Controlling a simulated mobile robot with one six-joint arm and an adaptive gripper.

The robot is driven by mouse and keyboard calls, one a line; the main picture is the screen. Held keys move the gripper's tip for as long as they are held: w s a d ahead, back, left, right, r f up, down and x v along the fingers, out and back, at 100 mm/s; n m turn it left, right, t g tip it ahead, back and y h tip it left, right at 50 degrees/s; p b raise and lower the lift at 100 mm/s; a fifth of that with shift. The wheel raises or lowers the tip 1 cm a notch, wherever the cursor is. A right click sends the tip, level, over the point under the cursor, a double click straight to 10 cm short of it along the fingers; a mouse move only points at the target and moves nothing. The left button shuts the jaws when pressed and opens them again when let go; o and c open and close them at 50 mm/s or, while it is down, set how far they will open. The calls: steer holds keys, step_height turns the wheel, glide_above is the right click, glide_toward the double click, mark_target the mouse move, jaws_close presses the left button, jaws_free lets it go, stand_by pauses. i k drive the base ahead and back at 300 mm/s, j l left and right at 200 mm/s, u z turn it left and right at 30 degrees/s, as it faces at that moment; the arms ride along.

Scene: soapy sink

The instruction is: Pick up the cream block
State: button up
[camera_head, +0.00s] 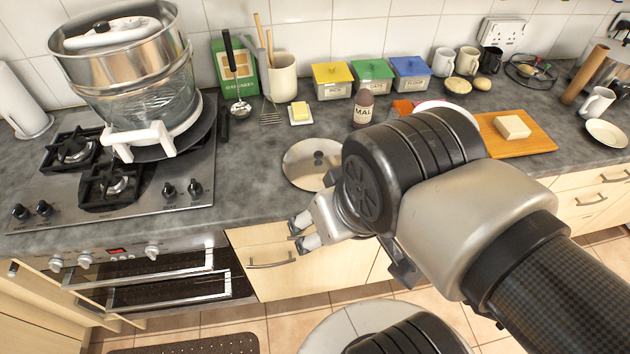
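The cream block (512,127) lies flat on an orange-brown wooden board (540,146) on the right part of the counter. My gripper (302,232) is in front of the counter edge, left of the board and well apart from the block. Its two fingertips point left with a gap between them, and nothing shows between them. My arm covers the middle of the counter and part of the area left of the board.
A round metal disc (312,163) lies on the counter behind my gripper. A brown bottle (363,108), yellow butter (300,111) and lidded tins (333,82) stand farther back. A bowl (606,133) and mug (597,102) are right of the board. A hob (110,185) with stacked pots is left.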

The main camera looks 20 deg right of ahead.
mark_target(511, 127)
steer(key=z, duration=2)
steer(key=i+l+u, duration=0.2)
steer(key=i+l, duration=0.4)
steer(key=i, duration=0.25)
steer(key=i+l+u, duration=0.2)
steer(key=i+l, duration=0.55)
steer(key=i+j, duration=0.05)
steer(key=i, duration=0.05)
